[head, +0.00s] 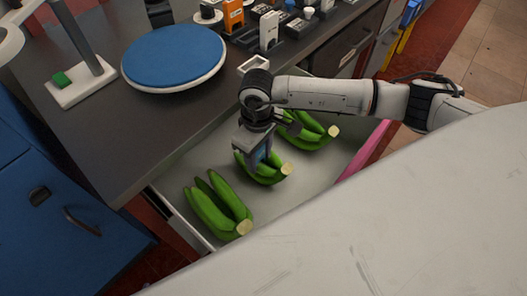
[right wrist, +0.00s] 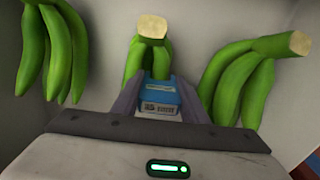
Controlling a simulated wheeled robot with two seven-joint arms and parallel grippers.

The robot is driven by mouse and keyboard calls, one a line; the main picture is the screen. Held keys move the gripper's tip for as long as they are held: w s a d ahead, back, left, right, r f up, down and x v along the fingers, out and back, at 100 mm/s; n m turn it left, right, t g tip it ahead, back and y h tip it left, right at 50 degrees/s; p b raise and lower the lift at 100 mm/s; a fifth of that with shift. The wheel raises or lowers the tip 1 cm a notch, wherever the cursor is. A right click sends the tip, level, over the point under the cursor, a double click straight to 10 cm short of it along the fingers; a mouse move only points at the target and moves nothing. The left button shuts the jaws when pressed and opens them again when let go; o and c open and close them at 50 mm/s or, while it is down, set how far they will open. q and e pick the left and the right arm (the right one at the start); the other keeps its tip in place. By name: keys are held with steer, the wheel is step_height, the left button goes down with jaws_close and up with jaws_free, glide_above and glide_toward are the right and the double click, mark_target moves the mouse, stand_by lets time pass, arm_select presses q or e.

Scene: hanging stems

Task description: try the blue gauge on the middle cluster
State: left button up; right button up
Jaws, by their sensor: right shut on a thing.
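Three clusters of green bananas lie in a pale open drawer (head: 165,195). The middle cluster (head: 268,174) is partly hidden under my right gripper (head: 262,158). The left cluster (head: 215,205) and the right cluster (head: 308,134) lie to either side. My right gripper is shut on the blue gauge (right wrist: 162,96), a small blue block with a white label. In the right wrist view, the gauge is in front of the middle cluster (right wrist: 150,28) and overlaps its fingers. I cannot tell whether they touch. My left gripper is not in view.
A dark counter (head: 100,130) above the drawer holds a round blue-topped disc (head: 174,55), a stand with a green button (head: 61,79) and several small items at the back. A blue cabinet (head: 50,200) stands at the left. The drawer floor between clusters is bare.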

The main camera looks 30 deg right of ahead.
steer(key=shift+r+p, duration=2.05)
steer(key=shift+r, duration=1.95)
